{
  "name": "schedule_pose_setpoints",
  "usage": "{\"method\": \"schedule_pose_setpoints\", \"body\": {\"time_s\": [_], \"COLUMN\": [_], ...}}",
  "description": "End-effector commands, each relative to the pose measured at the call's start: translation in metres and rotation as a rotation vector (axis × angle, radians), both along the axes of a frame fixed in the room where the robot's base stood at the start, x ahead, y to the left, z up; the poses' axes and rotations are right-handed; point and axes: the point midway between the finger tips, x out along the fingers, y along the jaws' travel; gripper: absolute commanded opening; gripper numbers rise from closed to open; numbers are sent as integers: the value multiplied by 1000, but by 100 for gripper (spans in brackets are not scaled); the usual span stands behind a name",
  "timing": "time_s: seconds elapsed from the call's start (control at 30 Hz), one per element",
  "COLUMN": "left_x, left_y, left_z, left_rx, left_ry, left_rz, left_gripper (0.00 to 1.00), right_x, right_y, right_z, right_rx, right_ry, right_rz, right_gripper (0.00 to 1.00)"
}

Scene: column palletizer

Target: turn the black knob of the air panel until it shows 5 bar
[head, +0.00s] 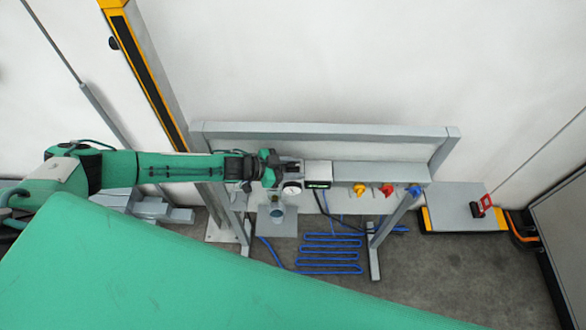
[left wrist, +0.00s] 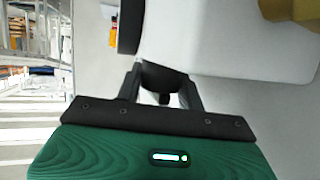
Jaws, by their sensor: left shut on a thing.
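The air panel is a grey frame (head: 390,172) against the wall, with a round white gauge (head: 291,188) on its left part. The gauge reading is too small to make out. My left gripper (head: 283,168) reaches the panel from the left, just above the gauge. In the left wrist view its two fingers (left wrist: 163,92) are closed around the black knob (left wrist: 162,75), under a pale grey housing (left wrist: 235,45). The gripper covers the knob in the head view. My right gripper is in neither view.
Right of the gauge are a small display box (head: 318,174), a yellow knob (head: 359,189), a red knob (head: 386,189) and a blue fitting (head: 413,191). A blue coiled hose (head: 330,254) lies below. A low platform with a red-marked box (head: 481,206) stands at the right.

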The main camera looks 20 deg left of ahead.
Motion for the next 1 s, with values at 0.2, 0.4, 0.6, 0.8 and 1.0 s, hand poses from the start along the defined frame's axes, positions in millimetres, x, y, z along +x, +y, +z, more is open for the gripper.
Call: {"method": "schedule_pose_setpoints", "body": {"time_s": [0.2,0.4,0.6,0.8,1.0], "left_x": [2,2,2,2,1], "left_y": [1,1,0,0,0], "left_z": [1,1,1,1,1], "left_rx": [2,0,0,0,-1], "left_ry": [-3,-2,-3,-3,-2], "left_rz": [-38,-50,-51,-51,-52], "left_gripper": [15,15,15,52,60], "right_x": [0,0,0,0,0], "right_y": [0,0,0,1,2], "right_z": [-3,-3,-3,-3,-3], "right_rx": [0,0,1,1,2], "right_ry": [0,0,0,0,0], "right_rz": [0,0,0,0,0], "right_gripper": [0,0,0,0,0]}}
